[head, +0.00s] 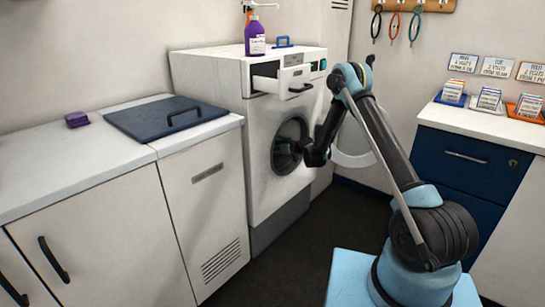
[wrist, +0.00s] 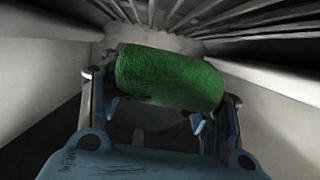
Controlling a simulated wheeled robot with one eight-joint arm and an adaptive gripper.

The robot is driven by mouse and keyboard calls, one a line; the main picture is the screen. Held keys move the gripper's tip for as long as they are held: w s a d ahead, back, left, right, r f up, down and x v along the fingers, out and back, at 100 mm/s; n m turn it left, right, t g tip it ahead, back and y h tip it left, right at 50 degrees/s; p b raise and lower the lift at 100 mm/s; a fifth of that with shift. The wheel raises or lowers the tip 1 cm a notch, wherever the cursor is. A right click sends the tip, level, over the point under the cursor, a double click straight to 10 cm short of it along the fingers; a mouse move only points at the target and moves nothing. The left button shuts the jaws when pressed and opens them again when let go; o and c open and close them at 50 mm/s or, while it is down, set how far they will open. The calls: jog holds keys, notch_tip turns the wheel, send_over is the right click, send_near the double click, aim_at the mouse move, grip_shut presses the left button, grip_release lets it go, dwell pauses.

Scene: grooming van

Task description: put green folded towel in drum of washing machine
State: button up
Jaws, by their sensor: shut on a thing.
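The green folded towel (wrist: 170,76) shows in the wrist view as a rolled-looking bundle across my gripper (wrist: 163,100), which is shut on it. Ribbed pale metal surfaces surround it, which look like the inside of the drum (wrist: 190,18). The washing machine (head: 220,82) stands in the middle of the head view, its round drum opening (head: 287,145) dark. My arm's end reaches into this opening, so the fingers and towel are hidden there. The open round door (head: 352,160) stands to the right, partly behind my arm.
The machine's detergent drawer (head: 288,83) is pulled out above the opening. A purple bottle (head: 255,38) stands on top. A counter (head: 60,165) with a dark blue lid (head: 150,118) is at left. A dark blue cabinet (head: 455,165) is at right.

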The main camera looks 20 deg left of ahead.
aim_at(273, 158)
jog(key=shift+f, duration=2.1)
jog(key=shift+f, duration=0.1)
jog(key=o, duration=1.2)
jog(key=shift+c, duration=0.2)
